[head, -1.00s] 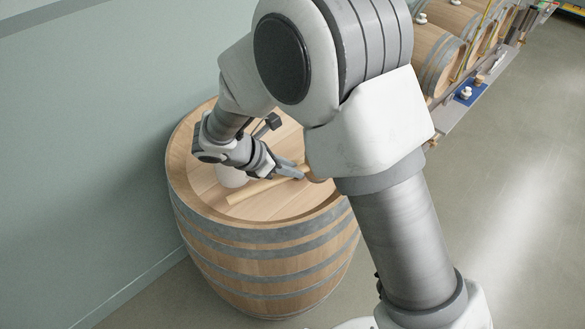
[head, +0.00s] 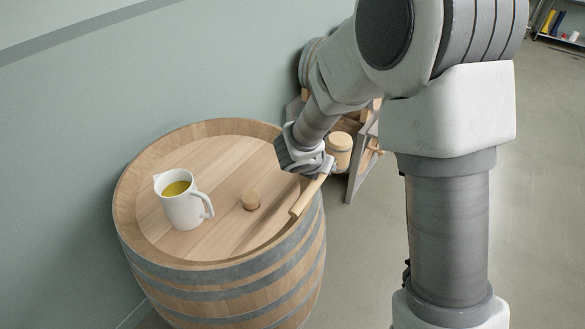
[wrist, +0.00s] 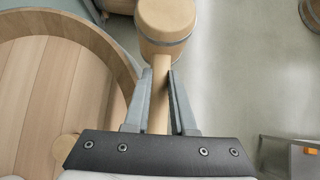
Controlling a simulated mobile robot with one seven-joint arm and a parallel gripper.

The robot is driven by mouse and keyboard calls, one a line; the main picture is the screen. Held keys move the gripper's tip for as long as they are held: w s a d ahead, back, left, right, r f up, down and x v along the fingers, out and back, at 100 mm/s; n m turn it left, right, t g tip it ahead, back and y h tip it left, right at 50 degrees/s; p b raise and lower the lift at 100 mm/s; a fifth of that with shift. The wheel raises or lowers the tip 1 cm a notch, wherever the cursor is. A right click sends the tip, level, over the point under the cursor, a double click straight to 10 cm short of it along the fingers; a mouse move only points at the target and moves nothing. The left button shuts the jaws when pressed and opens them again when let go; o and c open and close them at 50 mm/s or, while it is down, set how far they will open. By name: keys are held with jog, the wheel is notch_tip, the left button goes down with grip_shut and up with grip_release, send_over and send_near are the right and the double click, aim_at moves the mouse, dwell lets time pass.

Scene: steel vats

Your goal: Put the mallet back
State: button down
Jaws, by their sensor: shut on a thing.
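The wooden mallet (head: 341,148) is in my gripper (head: 322,172), which is shut on its handle (head: 308,196). In the head view the mallet is held above the right edge of the upright barrel, its head beyond the rim and its handle end pointing down-left over the barrel top. In the wrist view the mallet head (wrist: 166,22) lies just past my fingertips (wrist: 160,78), outside the barrel rim (wrist: 110,45).
The barrel top (head: 215,230) bears a white jug (head: 183,205) of yellow liquid and a wooden bung (head: 251,200). A rack with barrels (head: 362,165) stands behind. A shelf (head: 560,35) is far right. Open floor (head: 545,180) lies at right.

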jog(key=s+d+f+n+y, duration=0.1)
jog(key=s+d, duration=0.3)
jog(key=d, duration=0.4)
jog(key=shift+s+d+f+n+t, duration=0.15)
jog(key=shift+d+f+n+t, duration=0.25)
jog(key=shift+n, duration=0.2)
jog(key=shift+s, duration=0.25)
